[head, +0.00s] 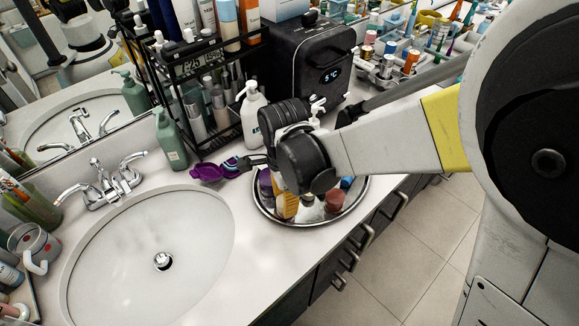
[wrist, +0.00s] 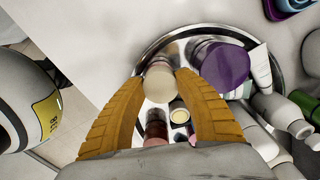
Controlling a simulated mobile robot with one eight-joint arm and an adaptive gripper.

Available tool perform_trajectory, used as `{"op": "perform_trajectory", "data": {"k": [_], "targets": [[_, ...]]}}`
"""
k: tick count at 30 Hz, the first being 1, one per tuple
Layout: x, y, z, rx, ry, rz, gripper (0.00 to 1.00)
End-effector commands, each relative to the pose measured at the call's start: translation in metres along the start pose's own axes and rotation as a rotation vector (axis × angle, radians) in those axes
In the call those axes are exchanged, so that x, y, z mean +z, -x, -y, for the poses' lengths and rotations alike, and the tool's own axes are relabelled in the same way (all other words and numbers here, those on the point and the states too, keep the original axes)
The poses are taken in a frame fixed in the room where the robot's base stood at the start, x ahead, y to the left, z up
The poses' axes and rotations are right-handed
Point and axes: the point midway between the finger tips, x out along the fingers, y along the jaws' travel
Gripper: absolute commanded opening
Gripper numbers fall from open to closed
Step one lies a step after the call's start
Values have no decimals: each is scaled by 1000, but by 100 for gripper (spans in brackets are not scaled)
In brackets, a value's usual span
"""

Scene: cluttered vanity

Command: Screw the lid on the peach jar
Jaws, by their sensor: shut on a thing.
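My gripper (wrist: 160,90) points down over the round metal tray (wrist: 262,40), its two orange fingers shut on a pale peach round piece. This looks like the lid (wrist: 160,83), seen from above at the tray's edge. A slightly darker peach band (wrist: 159,61) shows just beyond it and may be part of the peach jar. I cannot tell whether the lid sits on the jar or how it is seated. In the head view one orange finger (head: 287,206) shows over the tray (head: 290,222); my wrist hides the held piece.
Beside the fingers stand a purple container (wrist: 225,67), a reddish-brown jar (wrist: 156,128), a small cream round pot (wrist: 180,115) and white bottles (wrist: 283,115). The counter's front edge is close.

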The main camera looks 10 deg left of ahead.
Motion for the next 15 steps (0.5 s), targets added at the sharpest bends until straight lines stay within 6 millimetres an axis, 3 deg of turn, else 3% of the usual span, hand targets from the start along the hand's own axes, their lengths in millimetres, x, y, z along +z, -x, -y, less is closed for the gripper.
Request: {"op": "perform_trajectory", "data": {"k": [4, 10, 15], "targets": [[0, -1, 0, 0, -48, 0, 2], [0, -1, 1, 1, -324, 0, 2], [0, 0, 1, 0, -404, 1, 2]]}}
